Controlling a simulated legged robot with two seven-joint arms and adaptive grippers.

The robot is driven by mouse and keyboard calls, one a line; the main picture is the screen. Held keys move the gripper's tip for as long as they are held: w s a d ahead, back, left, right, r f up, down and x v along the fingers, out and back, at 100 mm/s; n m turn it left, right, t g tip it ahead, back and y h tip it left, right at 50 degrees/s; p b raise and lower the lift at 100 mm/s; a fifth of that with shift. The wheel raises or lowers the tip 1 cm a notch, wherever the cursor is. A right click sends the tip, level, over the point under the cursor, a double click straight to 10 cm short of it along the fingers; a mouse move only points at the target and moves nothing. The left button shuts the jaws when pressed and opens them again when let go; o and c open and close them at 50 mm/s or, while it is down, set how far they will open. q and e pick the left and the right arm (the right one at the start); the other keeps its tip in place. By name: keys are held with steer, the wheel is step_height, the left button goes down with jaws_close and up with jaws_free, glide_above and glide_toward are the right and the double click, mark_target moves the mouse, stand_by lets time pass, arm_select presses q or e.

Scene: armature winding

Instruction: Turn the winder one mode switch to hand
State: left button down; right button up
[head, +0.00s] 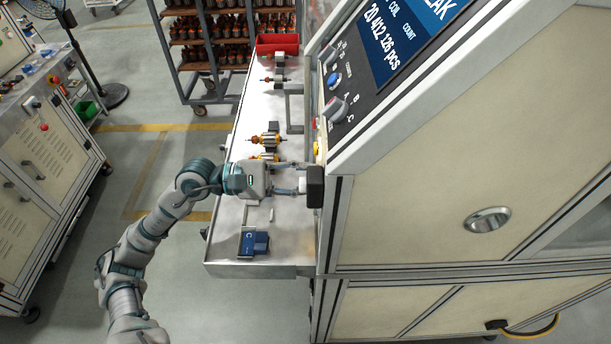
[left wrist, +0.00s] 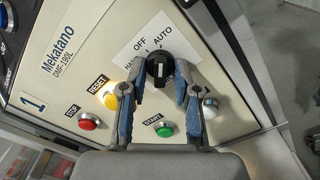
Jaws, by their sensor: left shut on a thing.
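The black mode switch knob (left wrist: 158,71) sits on a white label plate on the cream panel of winder 1, in the left wrist view. The plate reads OFF and AUTO, with a partly hidden "HA" word at the left. The knob's white mark stands upright in the picture, nearest the AUTO side; its exact setting is hard to tell. My left gripper (left wrist: 160,80) has a blue-padded finger on each side of the knob and is shut on it. In the head view my left gripper (head: 296,182) reaches the machine's front edge, and the panel face is hidden.
Close around the knob are a lit yellow RESET button (left wrist: 109,96), a red STOP button (left wrist: 90,121), a green START button (left wrist: 164,129) and a white lamp (left wrist: 210,107).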

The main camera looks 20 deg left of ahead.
arm_select(q)
steer(key=shift+a+r+n+p, duration=0.15)
steer(key=shift+n+p, duration=2.4)
steer(key=shift+n, duration=1.95)
steer(key=shift+d+r+n+p, duration=0.1)
steer(key=shift+n+p, duration=2.4)
steer(key=shift+n, duration=2)
arm_select(e)
steer(key=s+d+f, duration=0.1)
steer(key=s+f, duration=0.1)
steer(key=s, duration=0.6)
steer(key=s+d+f, duration=0.2)
steer(key=s, duration=0.5)
steer(key=shift+s+f+g, duration=0.15)
steer(key=shift+s+g, duration=0.2)
steer(key=shift+g, duration=0.05)
arm_select(q)
steer(key=c, duration=1.2)
jaws_free()
steer(key=shift+w+f, duration=0.1)
steer(key=shift+f, duration=0.1)
arm_select(e)
steer(key=shift+w, duration=0.1)
